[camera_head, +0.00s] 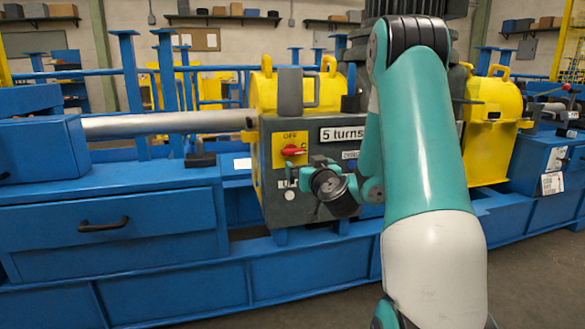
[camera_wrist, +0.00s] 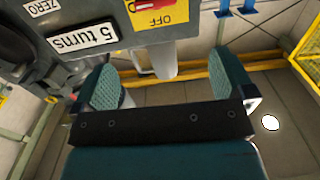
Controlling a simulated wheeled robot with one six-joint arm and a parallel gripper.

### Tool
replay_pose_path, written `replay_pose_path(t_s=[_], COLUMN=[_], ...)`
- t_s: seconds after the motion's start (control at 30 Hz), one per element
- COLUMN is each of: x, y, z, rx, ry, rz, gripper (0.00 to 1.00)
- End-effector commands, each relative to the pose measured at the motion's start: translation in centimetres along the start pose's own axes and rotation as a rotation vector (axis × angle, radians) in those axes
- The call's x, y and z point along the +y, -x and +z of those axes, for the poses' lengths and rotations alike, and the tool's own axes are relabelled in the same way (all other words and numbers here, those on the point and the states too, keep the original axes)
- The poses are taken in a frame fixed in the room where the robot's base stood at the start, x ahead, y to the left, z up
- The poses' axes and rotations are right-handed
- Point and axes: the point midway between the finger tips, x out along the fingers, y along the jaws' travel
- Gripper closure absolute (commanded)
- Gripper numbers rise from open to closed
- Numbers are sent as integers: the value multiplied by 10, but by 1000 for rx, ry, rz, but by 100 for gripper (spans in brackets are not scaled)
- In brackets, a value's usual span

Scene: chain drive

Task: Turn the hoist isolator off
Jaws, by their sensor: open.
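The hoist isolator is a red handle (camera_head: 293,150) on a yellow plate marked OFF, on the left of a grey control box. In the head view the handle looks roughly horizontal, below the word OFF. In the wrist view the red handle (camera_wrist: 144,12) shows only partly at the top edge, with the OFF lettering upside down. My gripper (camera_head: 305,174) is in front of the box, just below the handle in the picture. In the wrist view my gripper (camera_wrist: 167,82) has its fingers wide apart, with nothing held between them.
A "5 turns" label (camera_head: 342,133) is right of the isolator. A grey upright piece (camera_head: 290,92) stands on top of the box. A long metal shaft (camera_head: 170,122) enters from the left; yellow guards (camera_head: 492,100) stand right. A blue bench (camera_head: 110,280) runs below.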

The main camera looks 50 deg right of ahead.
Motion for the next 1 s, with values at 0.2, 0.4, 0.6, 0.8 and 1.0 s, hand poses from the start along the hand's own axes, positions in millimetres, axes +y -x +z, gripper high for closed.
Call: replay_pose_path(t_s=[0.2,0.4,0.6,0.8,1.0], x=[6,5,5,4,5], y=[-19,-50,-80,-115,-148], z=[-6,-8,-8,-9,-4], rx=[5,4,5,6,7], ry=[0,1,2,3,3], rz=[17,15,13,11,13], gripper=[0,0,0,0,0])
